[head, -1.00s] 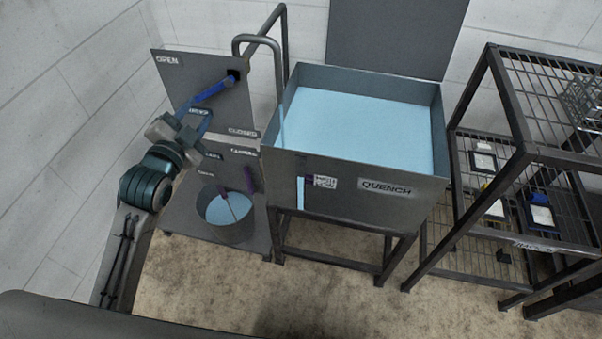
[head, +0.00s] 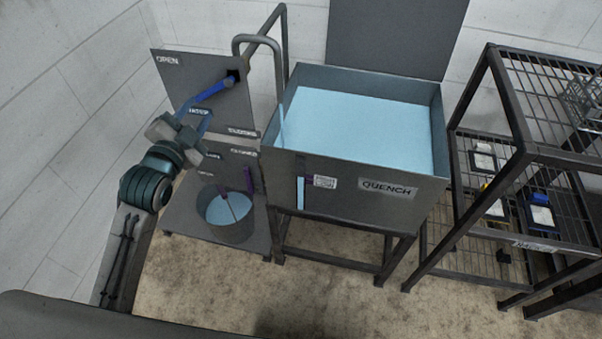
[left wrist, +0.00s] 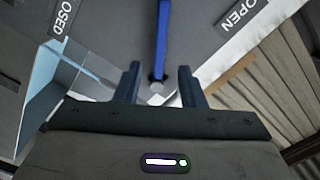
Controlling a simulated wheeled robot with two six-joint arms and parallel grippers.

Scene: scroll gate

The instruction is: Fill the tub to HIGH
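The grey tub (head: 345,190) marked QUENCH stands on a dark frame and holds light blue water (head: 365,130) below its rim. A gauge strip (head: 300,192) on its front shows blue, with a purple marker and a small label (head: 324,182) beside it, too small to read. A thin pale stream (head: 281,122) runs down at the tub's left side. The blue valve lever (head: 212,91) slants down-left from its pivot on the panel. My left gripper (head: 182,128) is at the lever's outer end; in the left wrist view the lever (left wrist: 162,40) lies between its spread fingers (left wrist: 158,85). My right gripper is not in view.
The grey panel (head: 222,106) has OPEN and CLOSED signs. A round bucket (head: 229,226) with blue water stands below it, by a purple handle (head: 249,180). A bent pipe (head: 278,62) rises behind. A dark wire rack (head: 505,110) stands close on the tub's right.

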